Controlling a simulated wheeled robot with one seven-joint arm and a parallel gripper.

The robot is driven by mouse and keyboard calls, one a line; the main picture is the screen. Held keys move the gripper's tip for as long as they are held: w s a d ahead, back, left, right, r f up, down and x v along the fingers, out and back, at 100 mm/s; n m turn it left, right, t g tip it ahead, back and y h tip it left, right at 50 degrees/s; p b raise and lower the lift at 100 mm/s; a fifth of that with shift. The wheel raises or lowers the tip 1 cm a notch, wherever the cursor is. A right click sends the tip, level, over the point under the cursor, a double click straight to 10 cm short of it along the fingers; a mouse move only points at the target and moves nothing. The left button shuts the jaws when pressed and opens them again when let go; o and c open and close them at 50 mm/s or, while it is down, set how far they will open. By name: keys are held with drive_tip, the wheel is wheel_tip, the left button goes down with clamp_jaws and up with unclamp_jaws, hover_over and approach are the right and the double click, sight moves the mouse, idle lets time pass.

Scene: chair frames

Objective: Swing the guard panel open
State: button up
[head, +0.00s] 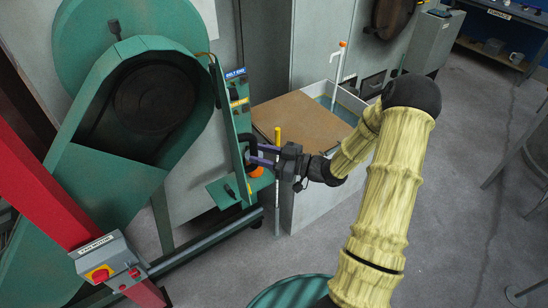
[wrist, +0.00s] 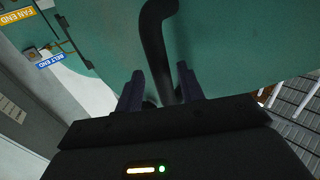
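The teal guard panel (head: 229,125) stands nearly edge-on at the right side of the green machine in the head view. It fills much of the wrist view (wrist: 235,45). A black bent handle (wrist: 157,45) is on its face, also visible in the head view (head: 247,141). My gripper (head: 257,153) is at the handle, coming from the right. In the wrist view my gripper (wrist: 160,88) has its two purple fingers apart, one on each side of the handle, with a gap visible at the left finger. The handle's lower end is partly hidden by my gripper.
An orange knob (head: 256,172) and a yellow-topped post (head: 277,150) are close to my gripper. A bin with a brown board (head: 305,128) stands behind.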

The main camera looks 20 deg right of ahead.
drive_tip(key=shift+w+a, duration=0.35)
drive_tip(key=shift+a, duration=0.2)
drive_tip(key=shift+w, duration=0.1)
drive_tip(key=c, duration=0.8)
drive_tip(key=shift+d, duration=0.2)
drive_tip(key=shift+w+d, duration=0.2)
drive_tip(key=shift+d, duration=0.75)
drive_tip(key=shift+w+d, duration=0.15)
drive_tip(key=shift+d, duration=0.75)
drive_tip(key=o, duration=1)
drive_tip(key=b+v, duration=0.5)
drive_tip(key=v, duration=1.2)
drive_tip(key=shift+s+d+b, duration=0.15)
drive_tip(key=shift+b, duration=0.15)
